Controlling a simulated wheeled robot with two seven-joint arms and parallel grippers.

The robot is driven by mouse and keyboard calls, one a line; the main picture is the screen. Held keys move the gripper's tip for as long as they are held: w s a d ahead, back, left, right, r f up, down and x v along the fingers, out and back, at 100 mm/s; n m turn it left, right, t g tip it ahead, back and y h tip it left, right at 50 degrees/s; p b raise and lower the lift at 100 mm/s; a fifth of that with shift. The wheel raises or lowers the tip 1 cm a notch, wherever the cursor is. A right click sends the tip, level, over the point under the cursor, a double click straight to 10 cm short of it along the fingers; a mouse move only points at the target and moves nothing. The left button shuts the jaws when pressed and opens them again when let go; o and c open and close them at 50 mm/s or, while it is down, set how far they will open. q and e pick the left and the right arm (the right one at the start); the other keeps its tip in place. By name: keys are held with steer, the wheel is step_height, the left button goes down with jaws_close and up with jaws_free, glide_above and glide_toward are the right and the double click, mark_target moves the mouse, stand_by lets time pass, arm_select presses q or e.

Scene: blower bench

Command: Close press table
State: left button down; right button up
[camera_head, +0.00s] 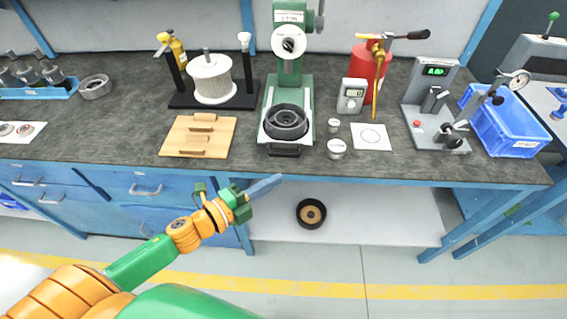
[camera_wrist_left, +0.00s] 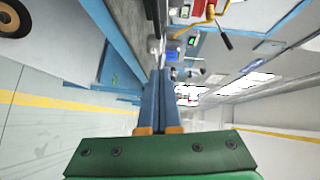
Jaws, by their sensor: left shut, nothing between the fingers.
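The green press (camera_head: 290,62) stands upright at the middle of the bench. Its pale press table (camera_head: 266,136) sticks out at the front of the press, with a dark ring-shaped part (camera_head: 286,121) on it. A black handle (camera_head: 284,150) is on the table's front, close to the bench edge. My left gripper (camera_head: 279,178) is in front of the bench, below and apart from the handle. Its fingers are shut and empty; they also show in the left wrist view (camera_wrist_left: 166,75). My right gripper is not in view.
A wooden board (camera_head: 222,138) lies left of the press. To the right are small weights (camera_head: 337,149), a white card (camera_head: 371,137), a meter (camera_head: 352,95), a grey test stand (camera_head: 440,132) and a blue bin (camera_head: 505,125). A black ring (camera_head: 311,214) lies on the shelf below.

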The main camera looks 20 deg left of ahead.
mark_target(297, 157)
arm_select(q)
steer(key=shift+w+d+f, duration=0.15)
steer(key=shift+w+f, duration=0.05)
steer(key=shift+w, duration=0.95)
steer(key=shift+w+d+f, duration=0.1)
steer(key=shift+w+f, duration=0.15)
steer(key=shift+w, duration=0.95)
steer(key=shift+w+d+f, duration=0.15)
steer(key=shift+w+f, duration=0.05)
steer(key=shift+w, duration=0.95)
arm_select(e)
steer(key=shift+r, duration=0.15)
